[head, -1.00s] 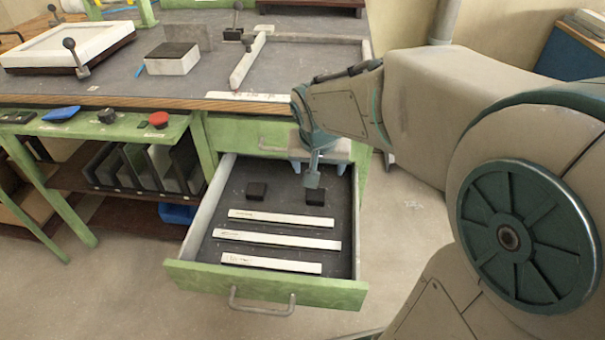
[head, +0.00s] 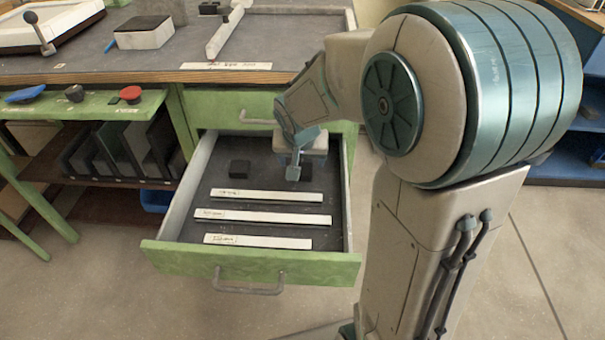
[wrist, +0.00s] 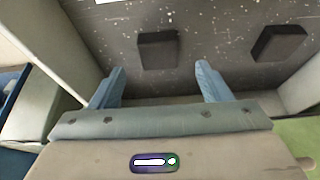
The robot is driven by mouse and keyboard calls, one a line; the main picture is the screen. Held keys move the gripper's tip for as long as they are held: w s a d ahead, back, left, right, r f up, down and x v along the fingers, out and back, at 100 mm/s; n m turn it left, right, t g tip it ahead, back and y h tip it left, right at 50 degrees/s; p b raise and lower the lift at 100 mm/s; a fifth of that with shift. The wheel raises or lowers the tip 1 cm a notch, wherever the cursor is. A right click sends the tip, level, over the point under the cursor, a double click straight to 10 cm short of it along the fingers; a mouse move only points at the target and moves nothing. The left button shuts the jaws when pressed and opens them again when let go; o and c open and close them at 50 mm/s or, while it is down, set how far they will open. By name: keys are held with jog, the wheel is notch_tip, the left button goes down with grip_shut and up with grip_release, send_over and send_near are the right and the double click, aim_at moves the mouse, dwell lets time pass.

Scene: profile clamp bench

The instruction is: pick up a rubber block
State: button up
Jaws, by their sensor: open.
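Two dark rubber blocks lie on the floor of the open drawer. The left block (head: 240,168) is in plain view. The right block (head: 306,172) is partly hidden by my gripper (head: 292,174), which is over the drawer beside it. In the wrist view, one block (wrist: 158,50) shows ahead of the space between my open fingers (wrist: 158,84), with nothing between them. The other block (wrist: 278,43) is farther right in that view. I cannot tell the exact height of the fingertips above the drawer floor.
Several white labelled strips (head: 262,217) lie in the drawer in front of the blocks. The drawer's green front (head: 250,262) and side walls bound the space. The workbench edge (head: 230,77) overhangs behind. Dividers (head: 120,150) stand on the shelf at left.

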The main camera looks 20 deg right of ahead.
aim_at(302, 170)
jog(key=b+x, duration=0.1)
jog(key=x, duration=0.3)
jog(key=shift+f, duration=0.15)
jog(key=c, duration=1.1)
